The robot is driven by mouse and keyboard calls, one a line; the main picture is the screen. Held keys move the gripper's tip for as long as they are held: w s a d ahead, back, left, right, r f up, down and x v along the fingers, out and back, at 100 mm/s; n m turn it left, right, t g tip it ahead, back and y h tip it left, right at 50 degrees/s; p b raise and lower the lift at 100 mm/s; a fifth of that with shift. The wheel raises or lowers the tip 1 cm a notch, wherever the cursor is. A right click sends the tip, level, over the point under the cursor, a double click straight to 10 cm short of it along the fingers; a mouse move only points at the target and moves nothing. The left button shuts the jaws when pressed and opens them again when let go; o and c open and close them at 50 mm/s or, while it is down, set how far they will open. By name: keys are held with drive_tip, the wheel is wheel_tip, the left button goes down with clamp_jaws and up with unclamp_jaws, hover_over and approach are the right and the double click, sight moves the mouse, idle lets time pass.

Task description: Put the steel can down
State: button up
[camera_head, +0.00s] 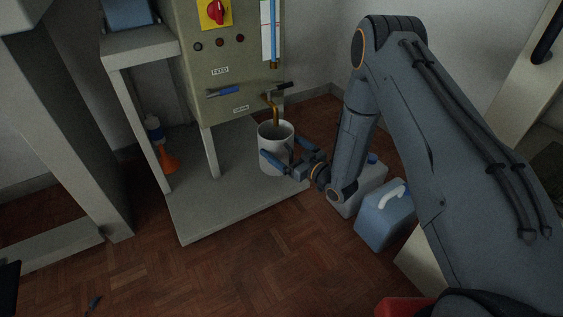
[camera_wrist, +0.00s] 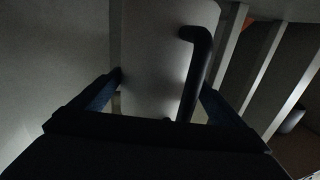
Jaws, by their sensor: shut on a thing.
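The steel can (camera_head: 268,138) is a pale, open-topped cylinder with a dark handle. It is upright over the grey platform, under the brass spout (camera_head: 274,113) of the cabinet. I cannot tell whether its base touches the platform. My gripper (camera_head: 286,160) is shut on the can from the right, with blue fingers on either side. In the dark wrist view the can's pale wall (camera_wrist: 150,55) and black handle (camera_wrist: 194,80) fill the space between the fingers of my gripper (camera_wrist: 160,92).
The grey platform (camera_head: 215,205) has clear room in front and left of the can. The cabinet (camera_head: 215,95) with a red switch stands behind. An orange funnel (camera_head: 168,160) is at the left. A blue jug (camera_head: 383,218) and a grey container (camera_head: 357,188) stand on the floor at right.

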sight(282, 157)
drive_tip(key=shift+f+b, duration=1.2)
drive_tip(key=shift+f, duration=1.2)
drive_tip(key=shift+f, duration=0.1)
drive_tip(key=o, duration=1.1)
drive_tip(key=shift+f, duration=0.1)
